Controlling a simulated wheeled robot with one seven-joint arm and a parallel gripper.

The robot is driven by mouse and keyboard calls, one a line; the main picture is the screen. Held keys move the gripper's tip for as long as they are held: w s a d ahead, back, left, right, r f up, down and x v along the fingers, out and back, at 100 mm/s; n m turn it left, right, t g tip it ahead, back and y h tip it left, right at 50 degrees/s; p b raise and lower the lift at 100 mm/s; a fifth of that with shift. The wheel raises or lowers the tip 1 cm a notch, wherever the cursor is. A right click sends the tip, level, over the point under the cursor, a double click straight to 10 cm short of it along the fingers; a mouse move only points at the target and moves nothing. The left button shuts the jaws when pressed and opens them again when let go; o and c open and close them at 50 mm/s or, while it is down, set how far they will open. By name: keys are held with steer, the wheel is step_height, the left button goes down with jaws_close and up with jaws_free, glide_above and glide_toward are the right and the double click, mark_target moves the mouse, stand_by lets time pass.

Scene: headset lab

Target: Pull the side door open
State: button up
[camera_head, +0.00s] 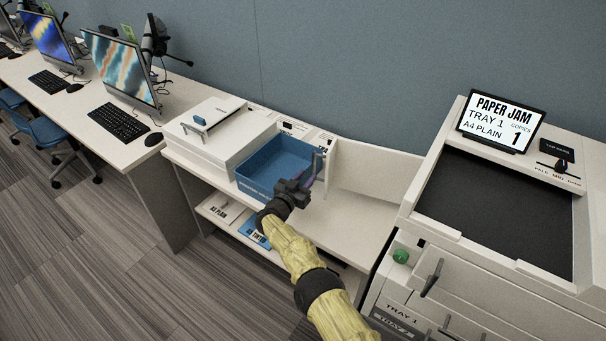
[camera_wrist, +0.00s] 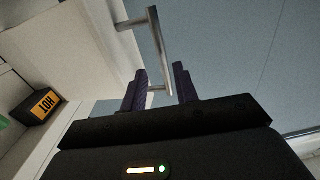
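The side door (camera_head: 372,178) is a pale upright panel standing out to the left from the printer's side in the head view, so it appears swung open. Its grey bar handle (camera_head: 318,165) is at the panel's left end. In the wrist view the handle (camera_wrist: 158,48) runs down toward the gap between my purple fingers. My gripper (camera_head: 309,181) is at the handle, with its fingers (camera_wrist: 161,86) apart on either side of the bar's lower end. A gap shows between the fingers, and I see no firm grip. The exact contact is hidden.
The printer (camera_head: 442,190) with a "PAPER JAM" screen (camera_head: 500,122) stands at right. A black block marked "HOT" (camera_wrist: 38,106) shows at left in the wrist view. A blue tray (camera_head: 262,178) and a white machine (camera_head: 207,130) are left of my gripper. Carpet lies open at front left.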

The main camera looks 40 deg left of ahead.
steer(key=shift+s+d+p, duration=0.2)
steer(key=shift+s+p, duration=0.4)
steer(key=shift+s, duration=0.05)
